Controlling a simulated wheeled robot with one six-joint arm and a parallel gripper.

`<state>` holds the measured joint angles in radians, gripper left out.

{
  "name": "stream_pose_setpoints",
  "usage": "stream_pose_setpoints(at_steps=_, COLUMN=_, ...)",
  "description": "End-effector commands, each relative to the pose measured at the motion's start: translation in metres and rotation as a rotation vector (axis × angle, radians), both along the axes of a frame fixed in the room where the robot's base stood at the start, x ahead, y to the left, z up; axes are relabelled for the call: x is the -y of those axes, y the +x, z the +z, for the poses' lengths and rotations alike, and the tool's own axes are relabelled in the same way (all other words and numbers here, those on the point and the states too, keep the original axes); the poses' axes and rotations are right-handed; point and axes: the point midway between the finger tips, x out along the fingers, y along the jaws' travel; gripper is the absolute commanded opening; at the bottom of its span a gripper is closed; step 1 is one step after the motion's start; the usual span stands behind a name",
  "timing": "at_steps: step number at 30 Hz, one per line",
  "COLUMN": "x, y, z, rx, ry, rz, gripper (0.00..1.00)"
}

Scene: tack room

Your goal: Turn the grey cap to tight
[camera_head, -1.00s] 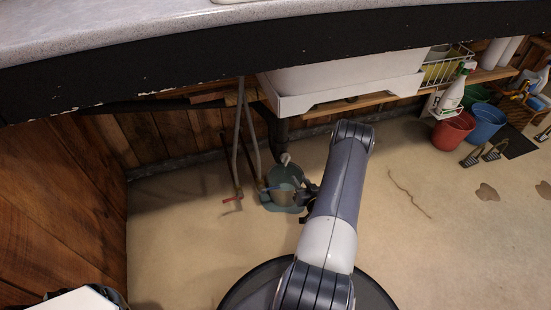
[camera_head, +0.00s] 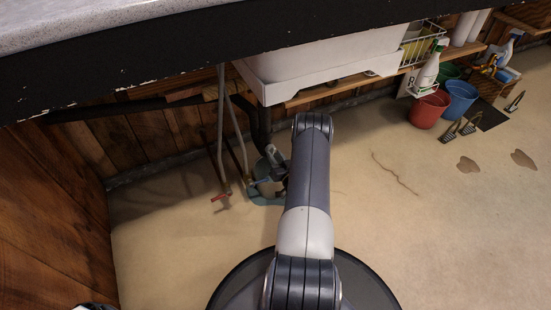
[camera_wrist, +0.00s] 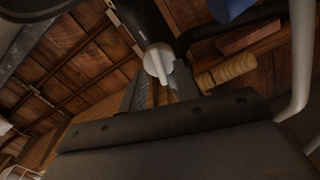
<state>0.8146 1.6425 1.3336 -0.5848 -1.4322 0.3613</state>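The grey cap (camera_wrist: 157,61) shows in the wrist view as a pale round face with a raised bar across it. It sits on the end of a black pipe (camera_wrist: 145,20). My gripper (camera_wrist: 160,88) is open, with its two dark fingers apart just below the cap in the picture. The bar's lower end lies in line with the gap between them, and I cannot tell whether either finger touches it. In the head view the black pipe (camera_head: 260,125) hangs under the sink. There my gripper (camera_head: 278,165) is small and partly behind my arm, and I cannot make out the cap.
Grey metal pipes (camera_head: 221,130) with a red lever (camera_head: 219,198) stand left of the drain. A teal container (camera_head: 264,198) is on the floor below. The white sink (camera_head: 320,60) and dark counter edge (camera_head: 200,75) hang above. Red bucket (camera_head: 428,109) and blue bucket (camera_head: 460,98) stand right.

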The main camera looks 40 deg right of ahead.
Motion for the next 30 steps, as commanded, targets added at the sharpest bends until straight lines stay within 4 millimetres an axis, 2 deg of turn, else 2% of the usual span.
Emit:
stream_pose_setpoints(at_steps=10, x=0.0010, y=0.0052, z=0.0006, rx=0.000, ry=0.000, rz=0.000, gripper=0.30)
stream_pose_setpoints(at_steps=21, x=0.0009, y=0.0049, z=0.0005, rx=0.000, ry=0.000, rz=0.000, gripper=0.01)
stream_pose_setpoints(at_steps=30, x=0.0008, y=0.0048, z=0.0002, rx=0.001, ry=0.003, rz=0.001, gripper=0.00)
